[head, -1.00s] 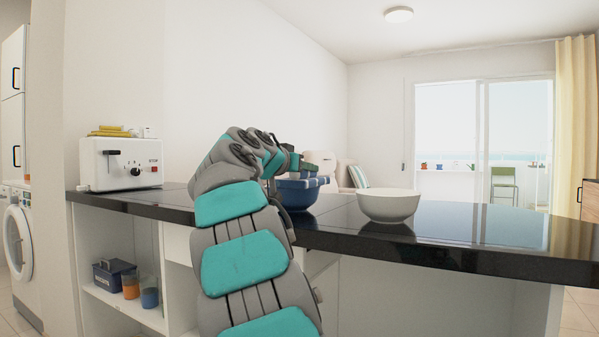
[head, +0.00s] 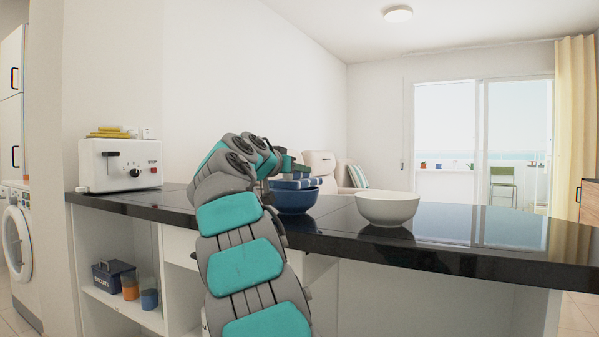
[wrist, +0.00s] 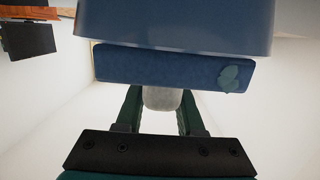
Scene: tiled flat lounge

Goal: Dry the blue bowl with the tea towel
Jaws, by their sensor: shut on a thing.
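The blue bowl (head: 292,201) stands upright on the dark glossy counter, in the middle of the head view. My gripper (head: 285,168) is over the bowl, shut on the tea towel; my arm partly hides the fingers.
A white-grey bowl (head: 388,207) stands on the counter (head: 480,240) close to the right of the blue bowl. A white toaster (head: 120,165) is at the left end. The counter's right part is clear. Shelves below hold a dark box (head: 113,276) and cups.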

